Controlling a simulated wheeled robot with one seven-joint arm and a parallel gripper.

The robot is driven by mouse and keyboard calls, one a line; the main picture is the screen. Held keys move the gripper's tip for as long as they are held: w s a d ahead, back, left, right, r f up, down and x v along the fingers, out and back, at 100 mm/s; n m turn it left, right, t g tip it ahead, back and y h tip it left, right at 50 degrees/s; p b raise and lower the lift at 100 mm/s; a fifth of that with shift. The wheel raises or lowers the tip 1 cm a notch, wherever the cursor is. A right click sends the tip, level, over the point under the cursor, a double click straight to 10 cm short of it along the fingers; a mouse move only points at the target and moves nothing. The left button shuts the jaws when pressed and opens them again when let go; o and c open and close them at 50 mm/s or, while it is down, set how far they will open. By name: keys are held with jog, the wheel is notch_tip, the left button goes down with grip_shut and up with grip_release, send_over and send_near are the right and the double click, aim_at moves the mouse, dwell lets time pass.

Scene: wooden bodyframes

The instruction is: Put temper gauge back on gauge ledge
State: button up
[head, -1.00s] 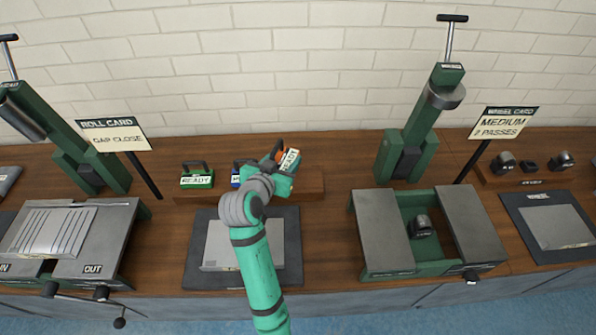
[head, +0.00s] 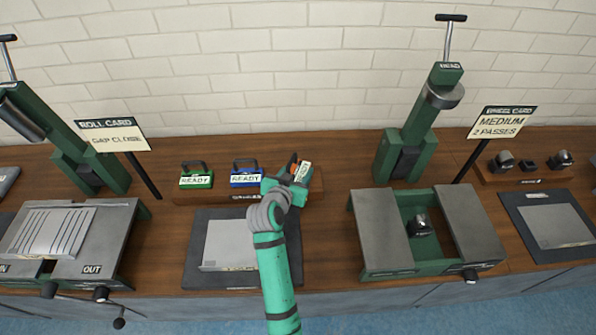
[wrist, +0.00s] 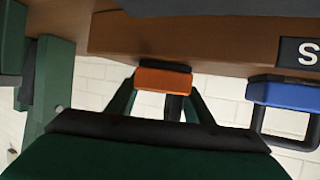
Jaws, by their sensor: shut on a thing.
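The orange temper gauge (head: 293,159), with a white label, is held in my gripper (head: 296,176) at the right end of the wooden gauge ledge (head: 317,187). In the wrist view my gripper (wrist: 164,98) has its green fingers on both sides of the orange gauge block (wrist: 163,78). The block overlaps the edge of the ledge (wrist: 190,47) there; I cannot tell whether it touches the ledge. The gauge looks tilted in the head view, and my gripper hides part of it.
A green gauge (head: 196,176) and a blue gauge (head: 246,175) stand on the ledge to the left. The blue one also shows in the wrist view (wrist: 280,94). A dark mat with a grey plate (head: 225,245) lies in front. A card stand (head: 115,136) is at left, a green press (head: 408,150) at right.

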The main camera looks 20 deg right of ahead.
jog(key=o, duration=1.3)
jog(key=shift+f, duration=0.1)
jog(key=v, duration=1.2)
jog(key=shift+a, duration=0.1)
